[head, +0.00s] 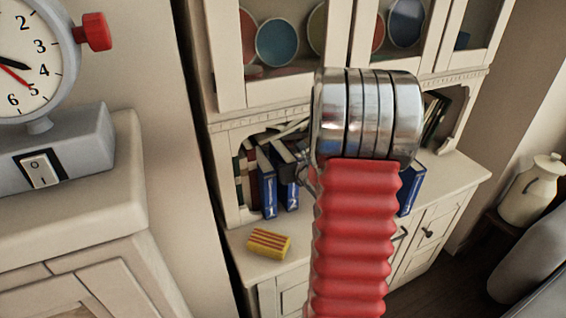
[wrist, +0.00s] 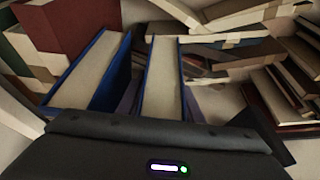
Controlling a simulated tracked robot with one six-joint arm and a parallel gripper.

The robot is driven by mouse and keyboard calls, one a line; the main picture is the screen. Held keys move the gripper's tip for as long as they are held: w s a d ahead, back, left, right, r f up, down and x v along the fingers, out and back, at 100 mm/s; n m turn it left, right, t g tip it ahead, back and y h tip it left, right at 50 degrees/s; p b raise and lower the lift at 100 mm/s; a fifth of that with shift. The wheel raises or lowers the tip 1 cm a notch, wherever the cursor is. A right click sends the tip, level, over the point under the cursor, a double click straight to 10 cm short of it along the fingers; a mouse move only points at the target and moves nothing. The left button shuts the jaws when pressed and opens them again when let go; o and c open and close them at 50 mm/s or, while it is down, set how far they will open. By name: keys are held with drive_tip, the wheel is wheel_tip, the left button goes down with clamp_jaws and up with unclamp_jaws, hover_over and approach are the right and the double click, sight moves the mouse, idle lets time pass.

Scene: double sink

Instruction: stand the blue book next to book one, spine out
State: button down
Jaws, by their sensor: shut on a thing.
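Two blue books stand upright side by side on the cabinet counter, white-marked spines facing out. The left one, which I take for book one (head: 268,193), also shows in the wrist view (wrist: 117,62). The other blue book (head: 291,197) is just to its right; in the wrist view (wrist: 181,85) a narrow gap shows between their pale page edges. My gripper (head: 288,160), dark and partly behind my red arm, is at the top of this right book and shut on it. In the wrist view the gripper body (wrist: 160,140) hides the near ends of the books.
Dark red and green books (wrist: 75,22) stand left of the pair. Loose books (wrist: 240,45) lie in a leaning heap on the right. Another blue book (head: 412,188) shows right of my arm. A yellow-and-red striped block (head: 269,243) lies on the counter's front.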

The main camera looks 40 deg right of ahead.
drive_tip(key=c, duration=1.3)
unclamp_jaws()
drive_tip(key=shift+o, duration=0.2)
drive_tip(key=v, duration=1.2)
drive_tip(key=shift+s+r, duration=0.1)
